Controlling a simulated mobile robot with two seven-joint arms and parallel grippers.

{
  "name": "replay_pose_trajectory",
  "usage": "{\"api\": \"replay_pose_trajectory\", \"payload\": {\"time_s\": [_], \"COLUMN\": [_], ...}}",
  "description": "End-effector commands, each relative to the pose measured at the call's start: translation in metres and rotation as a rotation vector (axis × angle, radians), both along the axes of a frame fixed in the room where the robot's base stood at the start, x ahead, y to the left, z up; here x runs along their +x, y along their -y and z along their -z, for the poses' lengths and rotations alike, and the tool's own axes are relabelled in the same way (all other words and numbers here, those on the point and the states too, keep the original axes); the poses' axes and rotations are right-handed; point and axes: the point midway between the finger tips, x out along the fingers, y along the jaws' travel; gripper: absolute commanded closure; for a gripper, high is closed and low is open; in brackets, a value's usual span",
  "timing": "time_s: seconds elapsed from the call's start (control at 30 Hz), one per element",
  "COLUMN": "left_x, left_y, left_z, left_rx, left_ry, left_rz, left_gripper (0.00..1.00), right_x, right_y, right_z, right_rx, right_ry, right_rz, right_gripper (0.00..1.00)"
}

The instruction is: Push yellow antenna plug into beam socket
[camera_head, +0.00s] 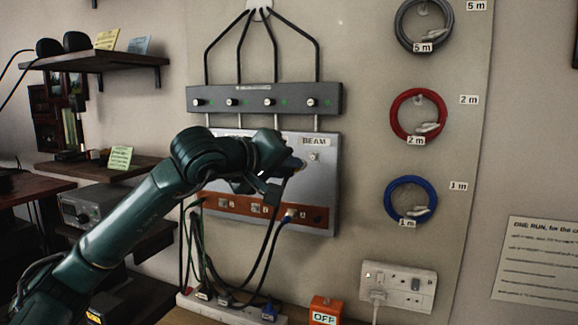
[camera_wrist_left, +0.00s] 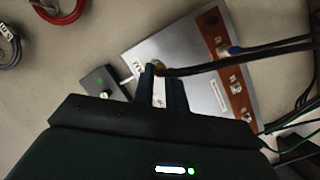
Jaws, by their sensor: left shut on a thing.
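My left gripper (camera_head: 296,165) is in front of the upper right part of the grey panel (camera_head: 328,190), just left of and below the beam socket (camera_head: 314,156). The socket sits under the BEAM label (camera_head: 315,141). In the left wrist view the gripper (camera_wrist_left: 163,75) is shut on the yellow plug (camera_wrist_left: 160,66), of which only a small yellowish part shows past the fingers. A black cable runs from it to the right. The fingers hide the plug's tip, so I cannot tell whether it touches the socket. My right gripper is not in view.
A brown strip (camera_head: 268,210) with sockets crosses the lower panel; a blue plug (camera_head: 288,216) sits in one. A dark knob bar (camera_head: 265,98) hangs above. Coiled cables (camera_head: 418,114) hang at right. An orange OFF box (camera_head: 325,309) and a power strip (camera_head: 235,312) are below.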

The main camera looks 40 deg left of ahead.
Motion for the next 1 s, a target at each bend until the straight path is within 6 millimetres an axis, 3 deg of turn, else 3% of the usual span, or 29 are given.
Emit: {"api": "replay_pose_trajectory", "payload": {"time_s": [0.27, 0.67, 1.0], "left_x": [0.005, 0.041, 0.056], "left_y": [-0.001, -0.01, -0.013], "left_z": [-0.002, -0.003, -0.001], "left_rx": [0.0, 0.0, 0.003], "left_ry": [0.001, 0.001, 0.0], "left_rz": [0.001, 0.001, 0.001], "left_gripper": [1.0, 1.0, 1.0], "right_x": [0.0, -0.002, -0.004], "right_y": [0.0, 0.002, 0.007], "right_z": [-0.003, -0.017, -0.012], "right_rx": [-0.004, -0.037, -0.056], "right_ry": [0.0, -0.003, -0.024], "right_rz": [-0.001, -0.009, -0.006], "right_gripper": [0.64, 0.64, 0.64]}}
